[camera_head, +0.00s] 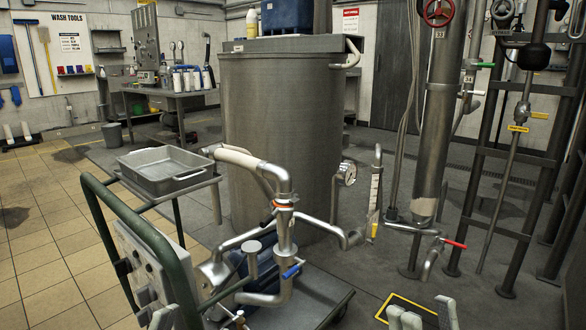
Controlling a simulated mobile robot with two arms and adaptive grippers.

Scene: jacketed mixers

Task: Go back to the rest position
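My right gripper (425,313) shows at the bottom edge, right of centre. Pale pieces at the bottom left, against the cart's panel, look like the tips of my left gripper (156,318). They are cut off by the frame edge, so I cannot tell whether it is open or shut. Both arms are out of view below.
A green-framed cart (153,240) with pipework and a grey tray (162,168) stands close ahead at left. Behind it is a large steel tank (283,125). A vertical pipe (438,110) and dark rack (490,150) stand at right. Tiled floor at far left is mostly clear.

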